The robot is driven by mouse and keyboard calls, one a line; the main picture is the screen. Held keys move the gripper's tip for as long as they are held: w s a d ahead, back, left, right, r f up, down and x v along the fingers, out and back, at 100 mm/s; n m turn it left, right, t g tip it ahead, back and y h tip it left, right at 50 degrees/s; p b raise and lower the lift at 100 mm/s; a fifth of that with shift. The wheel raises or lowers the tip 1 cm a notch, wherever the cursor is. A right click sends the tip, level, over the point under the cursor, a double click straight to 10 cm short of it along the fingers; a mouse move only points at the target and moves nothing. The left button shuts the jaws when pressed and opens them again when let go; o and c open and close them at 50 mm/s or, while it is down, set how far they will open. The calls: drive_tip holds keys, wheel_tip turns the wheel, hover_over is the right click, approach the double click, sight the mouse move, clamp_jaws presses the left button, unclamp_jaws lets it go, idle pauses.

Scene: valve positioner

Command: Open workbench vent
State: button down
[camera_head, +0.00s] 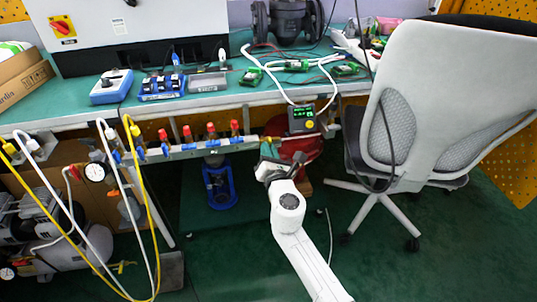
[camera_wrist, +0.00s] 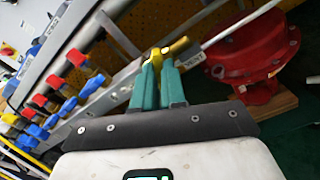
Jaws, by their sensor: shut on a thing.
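In the wrist view, a yellow valve handle (camera_wrist: 178,48) sits at the end of a grey rail, beside a small white label reading "VENT" (camera_wrist: 217,72). My gripper (camera_wrist: 160,60) has its two green fingers shut on this yellow handle. In the head view my gripper (camera_head: 270,163) is at the right end of the bench's front rail, below the tabletop. The vent handle cannot be made out there, as my gripper covers that spot. The fingers partly hide the handle in the wrist view too.
Several red and blue valves (camera_head: 210,131) line the rail left of my gripper. A red round housing (camera_wrist: 248,55) stands close on the right. A small display box (camera_head: 302,118) hangs at the bench edge. An office chair (camera_head: 425,110) stands right; floor between is clear.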

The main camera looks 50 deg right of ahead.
drive_tip(key=m+b, duration=0.6)
drive_tip(key=m, duration=0.6)
drive_tip(key=shift+f+m, duration=0.15)
drive_tip(key=shift+m, duration=0.15)
drive_tip(key=shift+s, duration=0.1)
idle(0.3)
drive_tip(key=c, duration=1.2)
unclamp_jaws()
drive_tip(key=v, duration=1)
drive_tip(key=shift+s+a+p, duration=0.25)
drive_tip(key=shift+s+p, duration=0.05)
